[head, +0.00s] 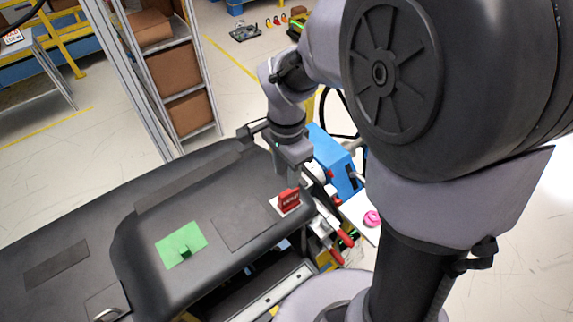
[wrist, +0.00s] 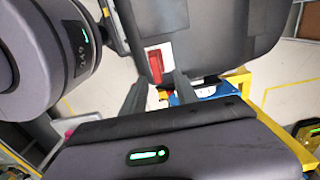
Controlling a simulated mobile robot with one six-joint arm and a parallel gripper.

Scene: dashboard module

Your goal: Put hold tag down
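The red hold tag (head: 288,199) stands upright on a white square pad (head: 287,208) near the right end of the black dashboard module (head: 185,195). In the wrist view the tag (wrist: 154,64) shows just past my fingertips, with the white pad (wrist: 166,51) beside it. My gripper (wrist: 161,82) is open, its two fingers apart with nothing seen between their tips. In the head view my gripper (head: 298,176) is just above and behind the tag. Whether a finger touches the tag I cannot tell.
A green square (head: 181,245) with a small upright piece and a dark grey square (head: 241,226) lie on the dashboard. A blue box (head: 333,160), red-handled clamps (head: 345,236) and a pink item (head: 372,218) are close on the right. A shelf with brown boxes (head: 177,70) stands behind.

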